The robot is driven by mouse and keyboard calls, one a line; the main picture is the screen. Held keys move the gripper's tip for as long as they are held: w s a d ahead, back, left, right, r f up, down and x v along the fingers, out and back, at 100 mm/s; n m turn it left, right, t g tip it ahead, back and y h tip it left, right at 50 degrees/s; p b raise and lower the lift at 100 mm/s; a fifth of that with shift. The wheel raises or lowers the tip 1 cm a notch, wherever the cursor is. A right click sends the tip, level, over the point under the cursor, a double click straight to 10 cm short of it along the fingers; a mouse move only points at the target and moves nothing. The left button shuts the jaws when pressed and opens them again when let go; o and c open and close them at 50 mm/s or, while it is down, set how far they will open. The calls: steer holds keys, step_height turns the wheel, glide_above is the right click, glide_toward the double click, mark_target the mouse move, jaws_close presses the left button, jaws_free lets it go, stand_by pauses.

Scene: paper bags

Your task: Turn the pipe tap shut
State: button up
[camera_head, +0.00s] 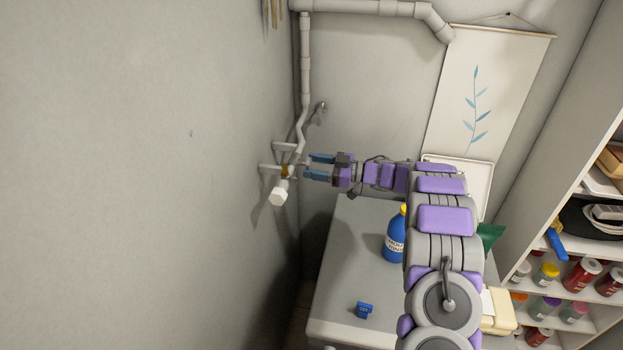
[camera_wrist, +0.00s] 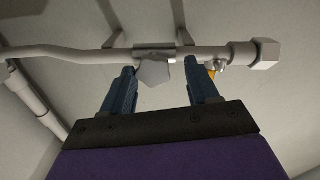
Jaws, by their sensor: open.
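A grey pipe (camera_head: 305,70) runs down the wall corner and bends to a lower run that ends in a pale hexagonal cap (camera_head: 279,193). A small brass-coloured part (camera_head: 287,170) shows near that end. In the wrist view the pipe (camera_wrist: 85,55) crosses the top, with the cap (camera_wrist: 266,53) at right. A grey five-sided piece, seemingly the tap handle (camera_wrist: 154,73), shows on the pipe between my fingers. My gripper (camera_head: 319,167) is open and points left at the pipe. In the wrist view my gripper (camera_wrist: 163,85) straddles the handle's outline; whether it touches cannot be told.
A shelf of jars (camera_head: 560,265) stands at right. A wall scroll (camera_head: 485,90) hangs behind. Two brackets (camera_head: 285,147) join the pipe to the left wall.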

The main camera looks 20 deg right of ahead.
stand_by(0.3)
steer(key=shift+w+d+p, duration=0.2)
steer(key=shift+w+p, duration=0.1)
steer(key=shift+p, duration=0.5)
